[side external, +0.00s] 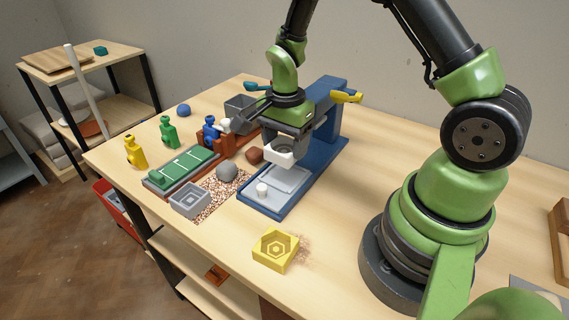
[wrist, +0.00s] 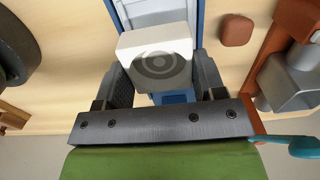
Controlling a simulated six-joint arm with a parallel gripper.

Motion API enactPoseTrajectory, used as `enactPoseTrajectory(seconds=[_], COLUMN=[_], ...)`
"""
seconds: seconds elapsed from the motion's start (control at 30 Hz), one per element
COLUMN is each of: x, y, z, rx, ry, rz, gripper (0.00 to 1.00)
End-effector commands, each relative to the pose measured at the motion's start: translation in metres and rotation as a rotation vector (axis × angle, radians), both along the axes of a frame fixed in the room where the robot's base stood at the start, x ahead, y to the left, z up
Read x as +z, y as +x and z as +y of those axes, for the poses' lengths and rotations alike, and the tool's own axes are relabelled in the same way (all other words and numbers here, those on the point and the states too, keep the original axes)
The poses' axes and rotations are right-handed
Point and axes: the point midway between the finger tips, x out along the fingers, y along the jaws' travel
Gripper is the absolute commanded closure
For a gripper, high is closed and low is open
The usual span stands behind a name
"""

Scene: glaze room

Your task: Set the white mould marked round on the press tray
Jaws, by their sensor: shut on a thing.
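The white mould (side external: 280,156) is held in my gripper (side external: 285,148), above the blue press base. In the wrist view the white mould (wrist: 155,59) shows a grey concentric round mark and sits between the two dark fingers of my gripper (wrist: 160,75). The press tray (side external: 292,180) is a pale grey plate on the blue base, below the mould and apart from it. Part of a pale surface on the press (wrist: 158,12) shows beyond the mould in the wrist view; the mould hides the rest.
A white knob (side external: 262,190) stands on the base's near end. The blue press column (side external: 325,120) rises close behind my gripper. A yellow mould with a hexagon mark (side external: 275,250) lies in front. A grey box (side external: 190,200), a grey ball (side external: 227,172) and a brown block (side external: 254,155) stand left.

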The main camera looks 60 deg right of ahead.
Motion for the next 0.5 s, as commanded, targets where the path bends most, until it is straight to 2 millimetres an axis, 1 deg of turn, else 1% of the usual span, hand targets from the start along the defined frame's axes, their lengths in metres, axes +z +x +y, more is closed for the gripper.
enactPoseTrajectory(seconds=[0.13, 0.33, 0.4, 0.5], x=[-0.015, -0.044, -0.049, -0.050], y=[0.000, 0.000, 0.000, 0.000], z=[0.000, 0.000, 0.000, 0.000], rx=[0.000, 0.001, 0.001, 0.001], ry=[0.000, 0.000, -0.001, -0.001], rz=[0.002, 0.002, 0.000, -0.001], gripper=[0.61, 0.61, 0.61, 0.61])
